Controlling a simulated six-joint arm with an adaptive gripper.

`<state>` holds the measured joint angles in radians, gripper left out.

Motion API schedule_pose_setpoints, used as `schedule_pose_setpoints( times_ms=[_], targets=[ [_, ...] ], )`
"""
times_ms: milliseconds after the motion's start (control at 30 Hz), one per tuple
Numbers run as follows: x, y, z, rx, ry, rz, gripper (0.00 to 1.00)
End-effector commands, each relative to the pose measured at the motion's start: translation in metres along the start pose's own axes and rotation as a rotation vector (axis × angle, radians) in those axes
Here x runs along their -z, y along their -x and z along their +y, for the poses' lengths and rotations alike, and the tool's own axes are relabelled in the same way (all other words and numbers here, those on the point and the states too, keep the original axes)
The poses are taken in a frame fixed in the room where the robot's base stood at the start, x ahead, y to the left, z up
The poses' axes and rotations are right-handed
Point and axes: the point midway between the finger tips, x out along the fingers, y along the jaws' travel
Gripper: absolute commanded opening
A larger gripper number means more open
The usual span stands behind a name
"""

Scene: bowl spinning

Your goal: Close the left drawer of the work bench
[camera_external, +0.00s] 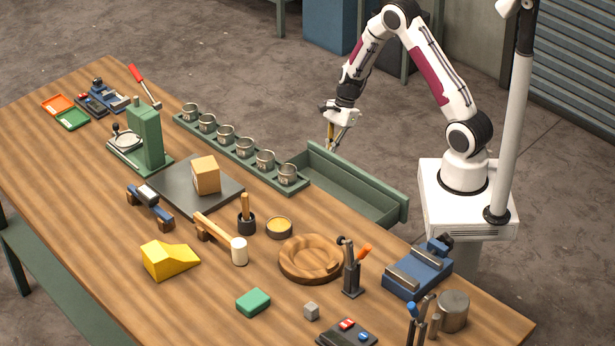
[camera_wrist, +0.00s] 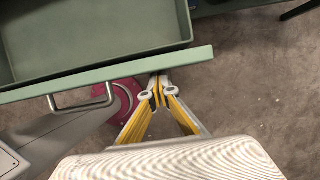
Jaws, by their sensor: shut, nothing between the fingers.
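The drawer (camera_external: 345,185) is green, empty and pulled out from the bench's far side. In the wrist view, the drawer's inside (camera_wrist: 95,30) and front panel (camera_wrist: 110,75) show, with a metal handle (camera_wrist: 82,103) on the outer face. My gripper (camera_external: 331,147) is beyond the drawer front, near its left end in the external view. In the wrist view, my gripper (camera_wrist: 160,88) is shut and empty, with its tips close to the panel's outer side, to the right of the handle. I cannot tell whether they touch it.
The wooden work bench (camera_external: 90,210) holds a row of metal cups (camera_external: 245,143) beside the drawer, a green press (camera_external: 147,138), a wooden bowl (camera_external: 310,258), a blue vise (camera_external: 418,270) and several other tools. Bare floor (camera_wrist: 265,95) lies outside the drawer front.

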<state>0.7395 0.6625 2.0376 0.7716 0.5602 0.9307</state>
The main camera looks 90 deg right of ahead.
Motion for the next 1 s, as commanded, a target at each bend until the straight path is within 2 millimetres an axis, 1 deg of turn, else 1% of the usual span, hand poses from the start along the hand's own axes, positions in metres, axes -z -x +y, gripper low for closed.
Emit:
schedule_pose_setpoints(
  times_ms=[33,700,900,1000],
  targets=[
    [-0.009,-0.004,0.001,-0.002,0.004,-0.001,0.00],
    [-0.141,-0.056,0.001,-0.001,0.005,-0.001,0.00],
    [-0.167,-0.067,0.000,-0.001,0.003,-0.001,0.00],
    [-0.175,-0.070,0.000,-0.001,0.001,-0.001,0.00]
  ],
)
